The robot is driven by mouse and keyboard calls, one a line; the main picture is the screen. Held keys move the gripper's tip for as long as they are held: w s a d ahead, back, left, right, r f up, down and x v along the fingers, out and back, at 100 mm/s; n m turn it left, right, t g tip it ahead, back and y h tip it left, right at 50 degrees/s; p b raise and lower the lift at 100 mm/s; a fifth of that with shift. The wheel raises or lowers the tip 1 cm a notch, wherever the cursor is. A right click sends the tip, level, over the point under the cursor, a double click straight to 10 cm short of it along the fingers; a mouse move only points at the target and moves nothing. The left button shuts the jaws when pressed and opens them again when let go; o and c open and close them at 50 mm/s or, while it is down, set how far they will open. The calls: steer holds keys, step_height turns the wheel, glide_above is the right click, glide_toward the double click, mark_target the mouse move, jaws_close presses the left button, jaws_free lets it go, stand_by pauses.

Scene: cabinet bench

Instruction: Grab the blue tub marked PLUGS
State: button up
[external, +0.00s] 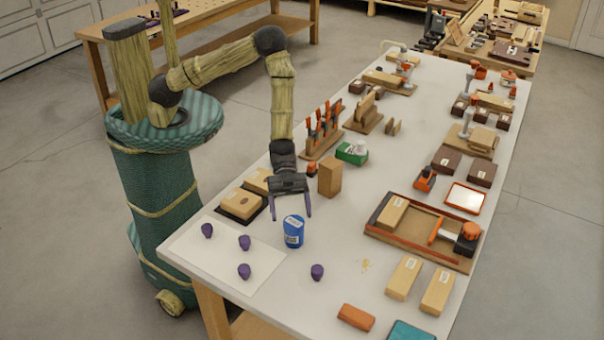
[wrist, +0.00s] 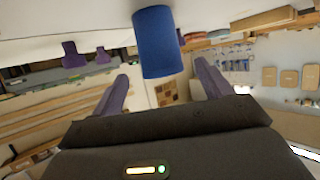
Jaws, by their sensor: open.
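The blue tub (external: 293,232) stands upright on the white bench, with a white label on its side; I cannot read the label's words. My gripper (external: 290,215) is open, its two purple fingers pointing down just behind and around the tub's upper part in the external view. In the wrist view the blue tub (wrist: 158,42) shows ahead of the fingertips, roughly centred in the gap between them (wrist: 163,75). Its label is not seen there. Nothing is held.
Several purple plugs (external: 245,242) lie on and beside a white sheet left of the tub. A wooden block (external: 330,176) stands close behind the gripper, near a green box (external: 352,153). A wooden tray (external: 372,232) lies to the right. Bench between tub and tray is clear.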

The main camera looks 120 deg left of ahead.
mark_target(295, 237)
steer(key=shift+x, duration=0.9)
steer(key=p+x, duration=0.1)
steer(key=x, duration=0.4)
steer(key=shift+w+f, duration=0.1)
steer(key=shift+f, duration=0.15)
steer(key=shift+c, duration=0.5)
steer(key=c, duration=1)
